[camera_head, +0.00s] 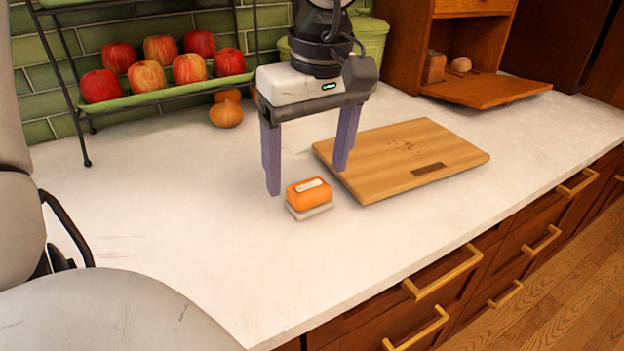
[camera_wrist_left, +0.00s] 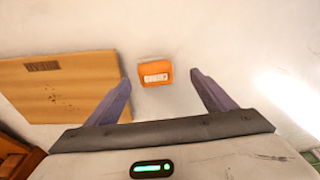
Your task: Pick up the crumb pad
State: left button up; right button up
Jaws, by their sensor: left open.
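The crumb pad (camera_head: 309,193) is a small orange block with a pale label on top and a light grey base. It lies on the white counter, near the left corner of the cutting board. My left gripper (camera_head: 308,182) is open and empty, its two purple fingers pointing down above and behind the pad. In the left wrist view the pad (camera_wrist_left: 155,73) shows ahead of the fingertips, between the lines of the two fingers of the gripper (camera_wrist_left: 160,80). The fingers do not appear to touch it. My right gripper is not in view.
A wooden cutting board (camera_head: 400,160) with dark crumbs lies right of the pad. A rack (camera_head: 165,92) with several apples stands at the back left, with small orange gourds (camera_head: 226,113) beside it. An open wooden bread box (camera_head: 484,90) stands at the back right. The counter front is clear.

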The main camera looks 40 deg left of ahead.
aim_at(309, 186)
pick_arm(q)
jog(key=f, duration=0.1)
jog(key=a+f, duration=0.1)
jog(key=f, duration=0.1)
jog(key=w+f, duration=0.1)
jog(key=f, duration=0.1)
jog(key=shift+a+f, duration=0.15)
jog(key=shift+f, duration=0.1)
jog(key=shift+c, duration=0.6)
jog(key=c, duration=1)
